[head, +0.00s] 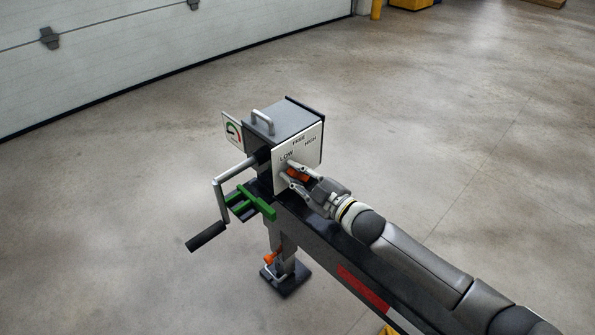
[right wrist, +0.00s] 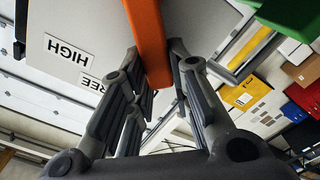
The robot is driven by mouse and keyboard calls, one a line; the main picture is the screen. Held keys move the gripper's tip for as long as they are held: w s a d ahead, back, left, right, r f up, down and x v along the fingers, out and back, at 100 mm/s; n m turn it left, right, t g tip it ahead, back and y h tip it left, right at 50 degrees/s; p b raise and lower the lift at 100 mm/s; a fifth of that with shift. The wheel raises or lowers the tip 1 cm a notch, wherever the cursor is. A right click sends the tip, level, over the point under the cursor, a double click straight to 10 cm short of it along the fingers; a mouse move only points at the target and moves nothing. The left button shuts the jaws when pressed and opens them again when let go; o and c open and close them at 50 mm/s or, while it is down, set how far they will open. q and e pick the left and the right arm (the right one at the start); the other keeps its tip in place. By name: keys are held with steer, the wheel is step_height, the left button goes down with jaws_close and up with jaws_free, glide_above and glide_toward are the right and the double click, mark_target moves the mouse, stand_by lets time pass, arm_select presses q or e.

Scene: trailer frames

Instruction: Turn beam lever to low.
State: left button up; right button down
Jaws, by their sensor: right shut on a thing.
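The orange lever (head: 299,176) is at the white label plate (head: 312,150) on the front of the grey box, below the LOW label (head: 287,156). The FREE and HIGH labels are further right along the plate's upper part. My right gripper (head: 290,171) is shut on the lever, one finger on each side. In the right wrist view the orange lever (right wrist: 149,38) runs down from the top edge between the fingers (right wrist: 156,68). There the HIGH label (right wrist: 68,50) is clear and FREE is partly hidden by a finger. The lever's pivot is hidden. My left gripper is not in view.
A crank with a black handle (head: 206,236) sticks out left of the box. A green bracket (head: 254,201) sits below it. The dark beam (head: 322,232) runs under my right arm, with a support leg (head: 287,272) below. Open concrete floor surrounds it.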

steer(key=shift+s+a+f+n, duration=0.1)
steer(key=shift+s+f+n, duration=0.05)
steer(key=shift+f+n, duration=0.15)
steer(key=c, duration=1.3)
jaws_free()
steer(key=shift+r, duration=0.1)
steer(key=v, duration=1.2)
